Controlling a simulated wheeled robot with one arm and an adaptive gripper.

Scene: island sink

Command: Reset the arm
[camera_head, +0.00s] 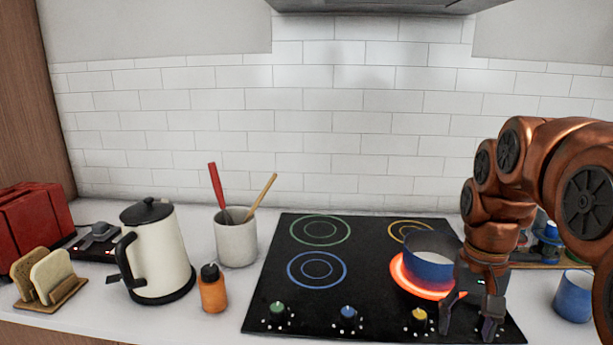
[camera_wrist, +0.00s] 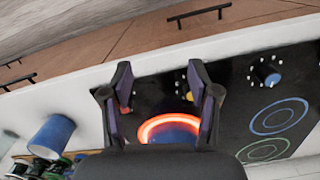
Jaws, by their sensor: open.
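My arm comes in from the right in the head view. My gripper (camera_head: 468,320) points down over the front right of the black cooktop (camera_head: 345,272), just in front of a blue pot (camera_head: 428,270). The two fingers are apart with nothing between them. The pot sits on a burner glowing orange-red (camera_head: 402,281). In the wrist view my open gripper (camera_wrist: 162,90) shows both fingers spread, with the glowing ring (camera_wrist: 168,122) beyond and between them. The gripper's body hides part of the cooktop there.
A blue cup (camera_head: 574,296) stands right of the cooktop, near bottles (camera_head: 549,243) partly behind my arm. A kettle (camera_head: 157,255), orange bottle (camera_head: 212,290), utensil crock (camera_head: 236,240), bread rack (camera_head: 48,279) and red toaster (camera_head: 35,222) stand left. Knobs (camera_head: 347,313) line the front.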

